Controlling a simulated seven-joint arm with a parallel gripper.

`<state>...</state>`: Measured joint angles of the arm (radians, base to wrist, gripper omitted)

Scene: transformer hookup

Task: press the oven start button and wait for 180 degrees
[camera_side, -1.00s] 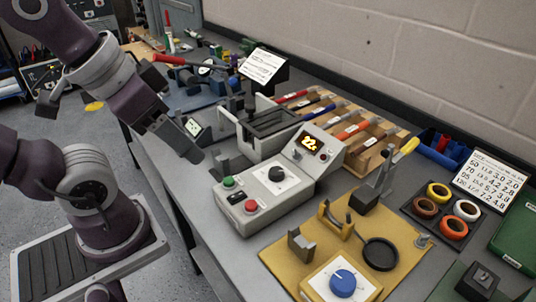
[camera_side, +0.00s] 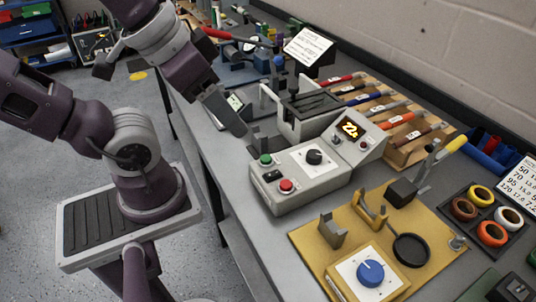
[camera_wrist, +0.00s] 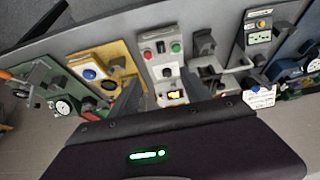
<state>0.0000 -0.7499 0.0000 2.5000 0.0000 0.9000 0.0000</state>
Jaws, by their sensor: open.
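The oven control unit (camera_side: 300,182) is a pale grey box on the bench. It has a green button (camera_side: 266,160), a red button (camera_side: 286,186), a black knob (camera_side: 314,157) and a lit orange display (camera_side: 350,129) that seems to start with 22; the digits are hard to read. In the wrist view, the green button (camera_wrist: 176,48) and red button (camera_wrist: 147,54) show beyond the open fingers, with the display (camera_wrist: 177,95) nearer. Nothing shows between the fingers.
A grey clamp-like fixture (camera_side: 305,105) stands behind the unit. A yellow board (camera_side: 330,262) with a blue knob (camera_side: 370,273) is in front. Handled tools lie on a wooden rack (camera_side: 415,148) to the right, near tape rolls (camera_side: 481,195).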

